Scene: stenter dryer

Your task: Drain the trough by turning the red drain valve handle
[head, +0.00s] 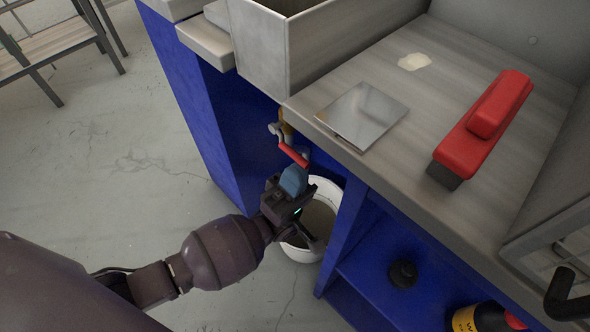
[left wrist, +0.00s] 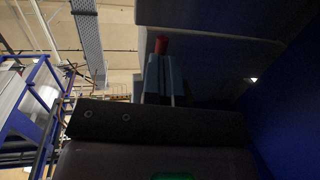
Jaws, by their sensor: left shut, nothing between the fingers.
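The red drain valve handle (head: 293,155) is on a brass and grey valve (head: 278,129) under the steel counter, below the steel trough (head: 262,45). It slants down to the right in the head view. My left gripper (head: 295,178) is shut and empty, its blue fingertips just below the handle's lower end. In the left wrist view the red handle end (left wrist: 162,46) shows just beyond the fingertips (left wrist: 163,75). I cannot tell whether they touch. The valve body is hidden there. My right gripper is not in view.
A white bucket (head: 302,253) stands below the valve, partly hidden by my left gripper. A blue panel (head: 345,228) is close on the right.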

